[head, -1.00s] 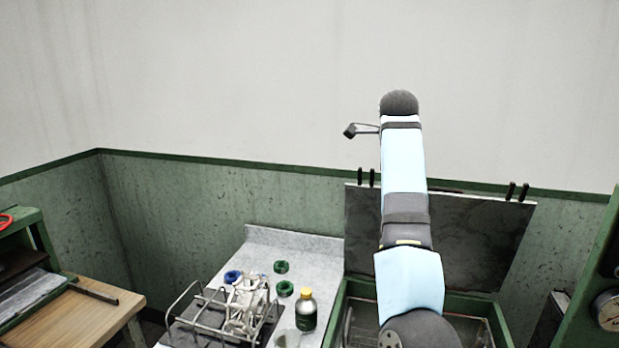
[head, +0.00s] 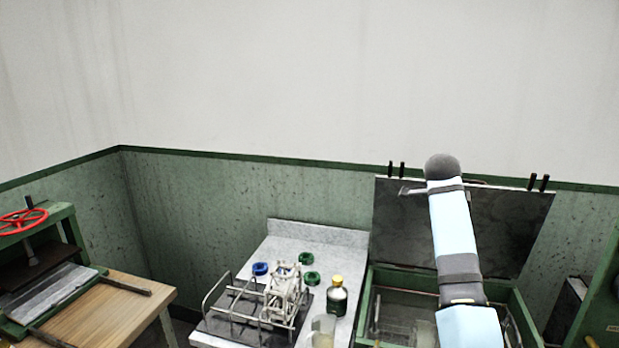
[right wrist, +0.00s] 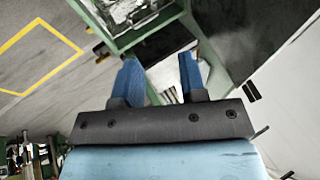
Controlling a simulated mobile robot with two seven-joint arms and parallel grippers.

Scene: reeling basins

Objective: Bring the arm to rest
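My right arm (head: 455,235) comes up from the lower right in the head view. It stands in front of the green basin and its raised lid, and its dark rounded end overlaps the lid's upper edge. A small grey part at the arm's far end sticks out to the left; the fingers cannot be made out there. In the right wrist view my right gripper (right wrist: 160,75) has two blue fingers, spread apart with nothing held between them. The floor and green-framed equipment show beyond them. My left gripper is in neither view.
A grey counter (head: 316,233) bears a wire rack (head: 232,309), a yellow-capped bottle (head: 337,298), a clear beaker (head: 323,331), and blue and green rings. The green basin (head: 377,274) has an upright lid (head: 405,225). A press with a red wheel (head: 22,221) stands left.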

